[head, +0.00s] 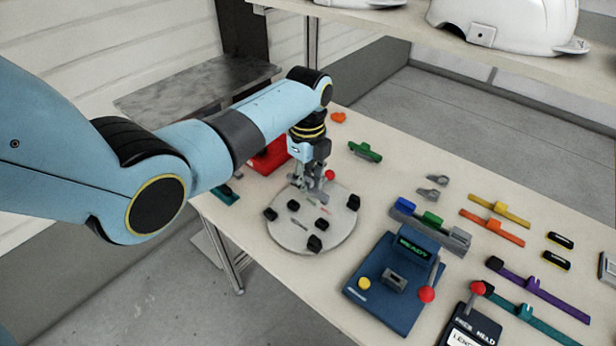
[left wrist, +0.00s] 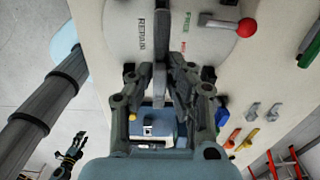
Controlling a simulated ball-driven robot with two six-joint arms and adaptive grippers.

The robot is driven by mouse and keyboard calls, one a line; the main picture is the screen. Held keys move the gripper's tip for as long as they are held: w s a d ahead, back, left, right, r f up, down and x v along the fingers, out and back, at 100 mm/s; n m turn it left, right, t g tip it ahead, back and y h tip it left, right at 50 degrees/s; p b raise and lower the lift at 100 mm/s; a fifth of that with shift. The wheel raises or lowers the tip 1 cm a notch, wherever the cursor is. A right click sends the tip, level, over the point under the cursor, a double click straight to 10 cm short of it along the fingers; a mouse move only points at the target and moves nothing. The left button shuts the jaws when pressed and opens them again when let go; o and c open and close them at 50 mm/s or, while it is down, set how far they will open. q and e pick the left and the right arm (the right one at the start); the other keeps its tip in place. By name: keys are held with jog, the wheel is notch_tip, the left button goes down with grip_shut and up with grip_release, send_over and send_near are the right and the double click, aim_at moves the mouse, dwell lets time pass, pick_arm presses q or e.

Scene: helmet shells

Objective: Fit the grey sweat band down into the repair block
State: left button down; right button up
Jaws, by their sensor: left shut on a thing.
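My left gripper (head: 315,194) points down over the round grey plate (head: 335,228). In the left wrist view its fingers (left wrist: 160,68) are shut on a narrow grey bar, which I take to be the grey sweat band (left wrist: 160,45). Its lower end is hidden, so I cannot tell if it touches the plate. The plate is marked "REPAIR" in the left wrist view, but I cannot pick out the repair block for certain. A red-knobbed lever (head: 330,175) stands beside the gripper. My right gripper (left wrist: 72,150) appears small and dark in the left wrist view; its jaws are unclear.
Several black blocks (head: 315,243) stand on the plate. A grey rack with blue and green pieces (head: 455,237) and a blue "READY" device (head: 385,318) are to the right. Coloured bands (head: 545,296) lie farther right. A white helmet (head: 505,22) sits on the shelf.

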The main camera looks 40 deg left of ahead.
pick_arm(q)
jog(key=shift+w+r, duration=0.1)
notch_tip(320, 180, down, 4)
jog(key=b, duration=0.3)
jog(key=shift+f, duration=0.2)
jog(key=shift+f+b, duration=0.4)
jog(key=shift+f, duration=0.45)
pick_arm(e)
jog(key=f, duration=0.1)
jog(key=w+f, duration=0.1)
jog(key=f, duration=0.1)
jog(key=shift+w+f, duration=0.3)
jog(key=shift+f, duration=0.1)
jog(key=shift+d, duration=0.1)
pick_arm(q)
jog(key=shift+r, duration=0.1)
pick_arm(e)
jog(key=shift+r, duration=0.2)
jog(key=shift+w, duration=0.1)
pick_arm(q)
jog(key=shift+p, duration=0.35)
pick_arm(e)
jog(key=shift+a+r, duration=0.2)
jog(key=shift+r, duration=0.05)
